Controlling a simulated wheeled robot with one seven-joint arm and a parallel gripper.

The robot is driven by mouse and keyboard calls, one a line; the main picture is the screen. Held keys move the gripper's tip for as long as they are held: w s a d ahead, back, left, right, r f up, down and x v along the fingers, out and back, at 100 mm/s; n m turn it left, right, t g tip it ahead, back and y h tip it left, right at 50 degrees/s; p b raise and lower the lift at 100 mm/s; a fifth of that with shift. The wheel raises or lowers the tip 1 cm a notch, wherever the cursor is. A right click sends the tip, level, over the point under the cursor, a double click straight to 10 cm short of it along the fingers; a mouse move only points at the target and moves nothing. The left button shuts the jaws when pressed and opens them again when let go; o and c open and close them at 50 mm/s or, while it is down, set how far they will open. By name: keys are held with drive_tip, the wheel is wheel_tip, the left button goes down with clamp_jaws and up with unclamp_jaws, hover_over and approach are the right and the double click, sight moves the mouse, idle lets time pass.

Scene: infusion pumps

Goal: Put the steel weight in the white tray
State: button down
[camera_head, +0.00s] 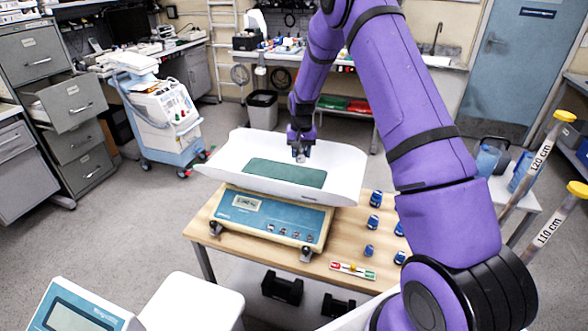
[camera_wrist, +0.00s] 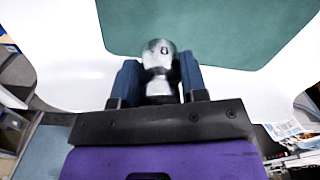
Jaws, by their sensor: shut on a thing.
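The steel weight (camera_wrist: 158,58) is a small shiny knobbed piece, held between the two blue fingers of my gripper (camera_wrist: 158,82) in the wrist view. In the head view my gripper (camera_head: 301,150) is over the white tray (camera_head: 343,172) of the scale, behind the green mat, and the weight shows only as a small grey spot at its tip. The tray is wide with raised ends, and the green mat (camera_head: 285,173) lies in its middle. I cannot tell whether the weight touches the tray.
The scale (camera_head: 268,218) stands on a wooden table (camera_head: 345,245). Several blue-capped items (camera_head: 375,199) and a small coloured level (camera_head: 353,270) are at the table's right side. A second scale display (camera_head: 75,312) is at front left. Measuring poles (camera_head: 540,160) stand at right.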

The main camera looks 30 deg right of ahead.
wheel_tip(320, 180, down, 7)
drive_tip(key=shift+f, duration=0.2)
idle(0.4)
drive_tip(key=c, duration=0.7)
unclamp_jaws()
drive_tip(key=shift+f, duration=0.1)
drive_tip(key=shift+o, duration=0.2)
